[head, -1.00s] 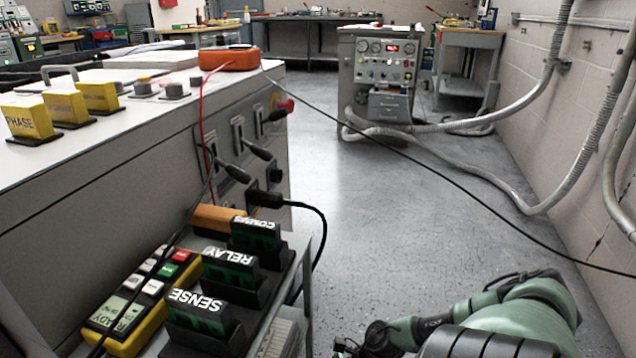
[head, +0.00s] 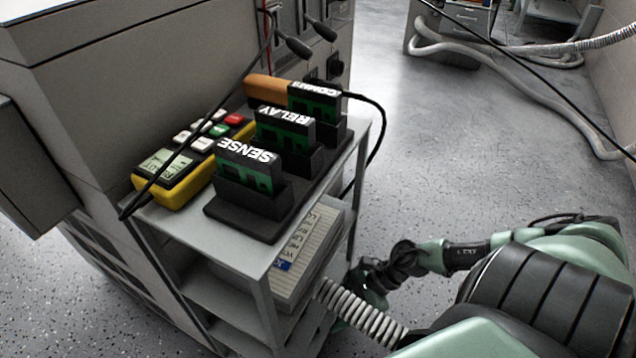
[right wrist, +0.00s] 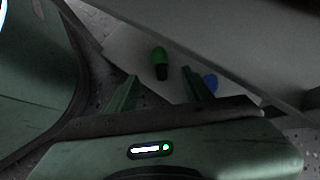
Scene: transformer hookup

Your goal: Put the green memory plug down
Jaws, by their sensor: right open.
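The green memory plug (right wrist: 161,55), a small bright green piece with a black end, shows in the right wrist view on or above a pale surface (right wrist: 128,48). It is just beyond my right gripper (right wrist: 160,78), whose two green fingers are apart with nothing between them. I cannot make out the plug in the head view. My left gripper is not in view.
On the cart top are SENSE (head: 245,170), RELAY (head: 284,135) and COMMS (head: 318,103) modules and a yellow handheld tester (head: 170,182). A ribbed hose (head: 355,308) hangs near the gripper. Floor right of the cart is open.

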